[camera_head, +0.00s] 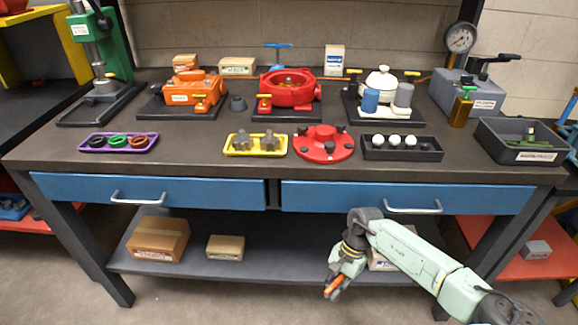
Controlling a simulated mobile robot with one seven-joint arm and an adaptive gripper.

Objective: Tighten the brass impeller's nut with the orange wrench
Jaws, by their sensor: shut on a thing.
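My gripper (341,282) hangs low in front of the workbench, below the right blue drawer. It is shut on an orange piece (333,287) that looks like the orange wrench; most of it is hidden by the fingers. A red round housing (291,92) stands open at the back middle of the bench. A small brownish part (288,82) sits inside it and may be the brass impeller. Its nut is too small to make out. My gripper is well apart from the housing, lower and nearer the camera.
On the bench (205,168) stand an orange motor (190,92), a white-domed unit (381,80), a red round plate (322,144), a purple tray (96,150), a yellow tray (230,150), a dark tray (373,154) and a grey bin (489,146). Drawer handles (412,210) stick out in front.

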